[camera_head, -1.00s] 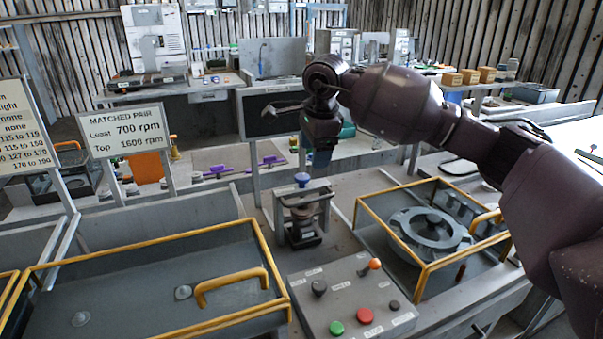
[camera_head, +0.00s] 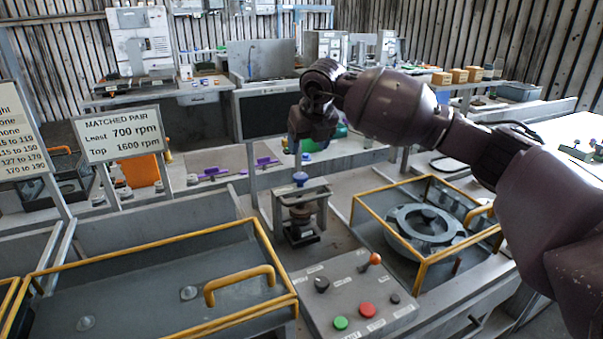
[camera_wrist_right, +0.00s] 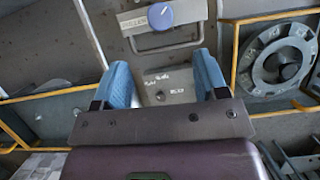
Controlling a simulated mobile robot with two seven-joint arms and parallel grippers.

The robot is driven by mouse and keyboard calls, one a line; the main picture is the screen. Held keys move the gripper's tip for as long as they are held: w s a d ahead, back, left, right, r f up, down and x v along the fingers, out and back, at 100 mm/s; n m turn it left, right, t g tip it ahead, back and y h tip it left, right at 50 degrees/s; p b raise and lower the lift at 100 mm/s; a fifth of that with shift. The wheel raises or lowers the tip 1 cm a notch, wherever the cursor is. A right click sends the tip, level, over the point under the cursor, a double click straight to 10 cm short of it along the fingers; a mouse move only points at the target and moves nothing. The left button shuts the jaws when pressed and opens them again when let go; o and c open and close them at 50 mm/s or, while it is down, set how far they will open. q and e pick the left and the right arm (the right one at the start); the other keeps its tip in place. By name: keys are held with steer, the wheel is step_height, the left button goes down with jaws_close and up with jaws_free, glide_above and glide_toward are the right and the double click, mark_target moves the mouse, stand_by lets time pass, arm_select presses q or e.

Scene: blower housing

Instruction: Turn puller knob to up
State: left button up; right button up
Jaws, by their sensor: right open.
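The puller knob (camera_head: 300,178) is blue and sits on top of a small grey metal frame (camera_head: 303,192) on the bench. In the right wrist view, the blue knob (camera_wrist_right: 160,15) is near the top edge, beside a label plate reading PULLER; it has a pale pointer mark whose exact direction I cannot tell. My right gripper (camera_head: 305,150) is above the knob in the head view, apart from it. In the wrist view its two blue fingers (camera_wrist_right: 163,66) are spread with nothing between them. My left gripper is out of view.
A control panel (camera_head: 340,300) with a lever and green and red buttons is in front of the frame. A yellow-railed guard (camera_head: 225,318) lies left, another (camera_head: 357,213) surrounds a round housing (camera_head: 425,230) at right. A speed sign (camera_head: 120,134) stands at left.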

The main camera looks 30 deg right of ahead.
mark_target(301, 176)
steer(key=x, duration=1)
steer(key=shift+w+f, duration=0.1)
steer(key=shift+f, duration=0.3)
steer(key=c, duration=0.9)
